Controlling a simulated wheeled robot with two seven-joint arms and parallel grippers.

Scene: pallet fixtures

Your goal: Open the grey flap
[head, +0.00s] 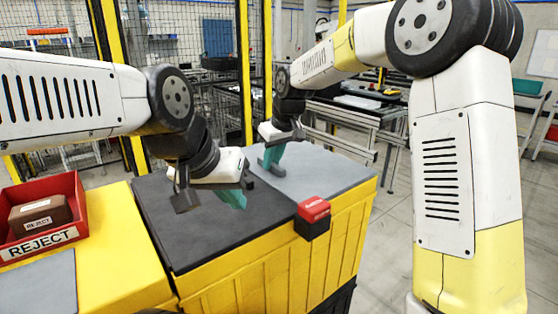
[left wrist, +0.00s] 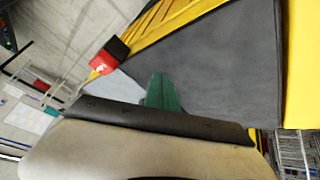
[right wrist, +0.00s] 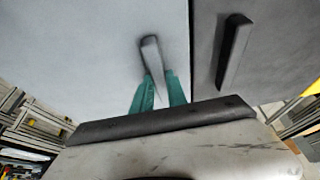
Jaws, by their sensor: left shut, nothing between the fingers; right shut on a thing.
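The light grey flap (head: 325,172) lies flat on top of the yellow box, beside the dark flap (head: 215,232). In the right wrist view, my right gripper (right wrist: 160,84) has its green fingers shut on the bar handle (right wrist: 150,50) of the light grey flap (right wrist: 80,70). My right gripper also shows in the head view (head: 271,158). My left gripper (head: 235,199) is shut and empty, low over the dark flap. Its shut green fingers show in the left wrist view (left wrist: 162,92). The dark flap's handle (right wrist: 233,48) stands apart, right of my right gripper in the right wrist view.
A red and black block (head: 313,217) sits at the yellow box's (head: 275,275) front edge. A red REJECT bin (head: 40,218) holding a brown box (head: 40,214) stands at the left. Yellow posts (head: 244,70) and a metal table (head: 355,110) stand behind.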

